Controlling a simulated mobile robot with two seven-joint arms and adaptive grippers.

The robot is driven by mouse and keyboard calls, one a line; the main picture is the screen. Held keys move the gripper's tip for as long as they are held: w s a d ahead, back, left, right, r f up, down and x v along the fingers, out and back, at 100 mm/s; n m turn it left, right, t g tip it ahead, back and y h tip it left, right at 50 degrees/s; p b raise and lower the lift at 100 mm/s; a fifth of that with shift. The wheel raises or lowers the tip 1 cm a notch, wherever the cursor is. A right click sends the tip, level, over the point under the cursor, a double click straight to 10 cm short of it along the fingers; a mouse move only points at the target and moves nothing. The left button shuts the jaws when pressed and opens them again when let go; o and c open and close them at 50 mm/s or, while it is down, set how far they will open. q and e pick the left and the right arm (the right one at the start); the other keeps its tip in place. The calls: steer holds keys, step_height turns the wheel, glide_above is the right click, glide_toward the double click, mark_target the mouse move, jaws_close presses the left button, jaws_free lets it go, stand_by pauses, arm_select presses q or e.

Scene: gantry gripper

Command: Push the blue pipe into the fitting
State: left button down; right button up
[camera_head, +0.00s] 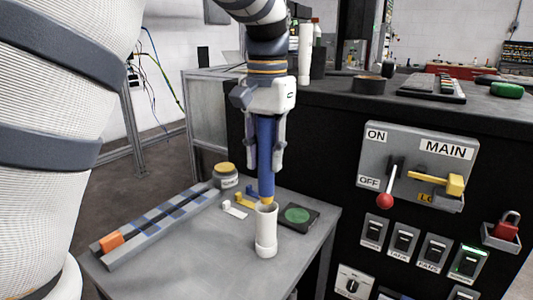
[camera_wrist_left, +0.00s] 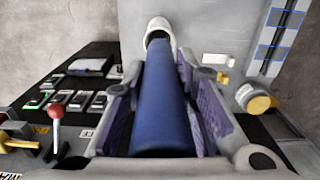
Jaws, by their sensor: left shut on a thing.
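My left gripper (camera_head: 264,150) points straight down and is shut on the blue pipe (camera_head: 265,155). The pipe is upright, with a narrower yellow section at its lower end. Directly below is the white fitting (camera_head: 266,235), an upright tube on the grey side table. The yellow end meets the fitting's open mouth; I cannot tell how far inside it is. In the left wrist view, the blue pipe (camera_wrist_left: 162,100) runs between the gripper fingers (camera_wrist_left: 163,95) toward the white fitting's rim (camera_wrist_left: 158,24). My right gripper is not in view.
On the side table (camera_head: 190,262) are a long striped rail with an orange block (camera_head: 111,242), a yellow-lidded jar (camera_head: 226,175), small yellow and white pieces, and a dark pad with a green disc (camera_head: 297,215). A black cabinet with a MAIN switch panel (camera_head: 415,165) stands close right.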

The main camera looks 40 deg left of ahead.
mark_target(266, 202)
arm_select(q)
steer(key=shift+f, duration=4.4)
steer(key=c, duration=1.2)
jaws_free()
step_height(266, 202, up, 12)
steer(key=shift+r, duration=0.1)
